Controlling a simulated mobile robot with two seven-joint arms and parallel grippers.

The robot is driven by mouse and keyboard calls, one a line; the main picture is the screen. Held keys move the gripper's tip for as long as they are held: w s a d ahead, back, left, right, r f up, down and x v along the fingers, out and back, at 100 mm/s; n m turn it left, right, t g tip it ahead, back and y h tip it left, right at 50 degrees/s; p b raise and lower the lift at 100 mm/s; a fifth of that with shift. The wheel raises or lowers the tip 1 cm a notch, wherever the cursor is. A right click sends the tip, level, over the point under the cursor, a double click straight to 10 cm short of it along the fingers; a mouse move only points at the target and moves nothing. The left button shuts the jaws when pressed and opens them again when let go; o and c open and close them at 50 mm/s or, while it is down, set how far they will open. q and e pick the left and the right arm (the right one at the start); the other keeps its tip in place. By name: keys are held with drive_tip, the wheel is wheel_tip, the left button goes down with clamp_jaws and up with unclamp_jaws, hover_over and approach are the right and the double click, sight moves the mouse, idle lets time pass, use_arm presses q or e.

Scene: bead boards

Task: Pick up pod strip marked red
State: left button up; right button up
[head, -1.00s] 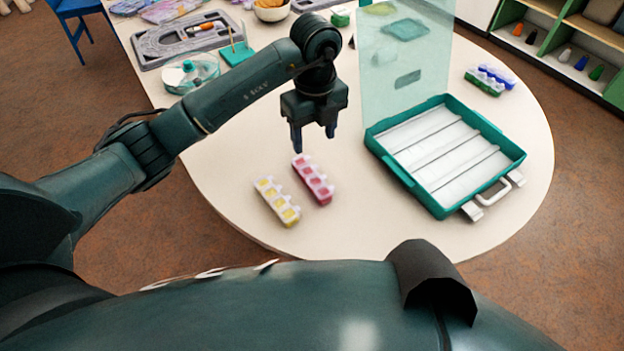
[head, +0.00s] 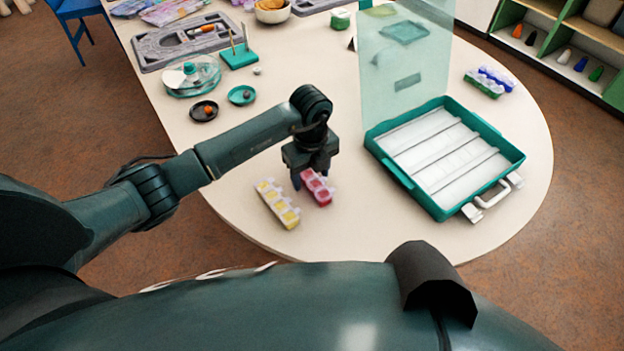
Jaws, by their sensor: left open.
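The red pod strip (head: 318,188) lies on the white table, and its upper end is partly hidden by my left gripper. The yellow pod strip (head: 277,204) lies just to its left. My left gripper (head: 312,182) points down at the upper part of the red strip, with its fingers open. One finger shows at the strip's left side; I cannot tell whether it touches the strip. My right gripper is not in view.
A teal case (head: 446,158) with a clear raised lid (head: 405,62) stands to the right. Green and blue pod strips (head: 488,81) lie beyond it. Small dishes (head: 241,95), a round clear container (head: 191,76) and a grey tray (head: 187,41) are at the back left.

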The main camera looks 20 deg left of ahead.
use_arm(q)
drive_tip(key=shift+c, duration=0.4)
drive_tip(key=c, duration=0.8)
drive_tip(key=shift+r, duration=0.1)
drive_tip(key=shift+c, duration=0.2)
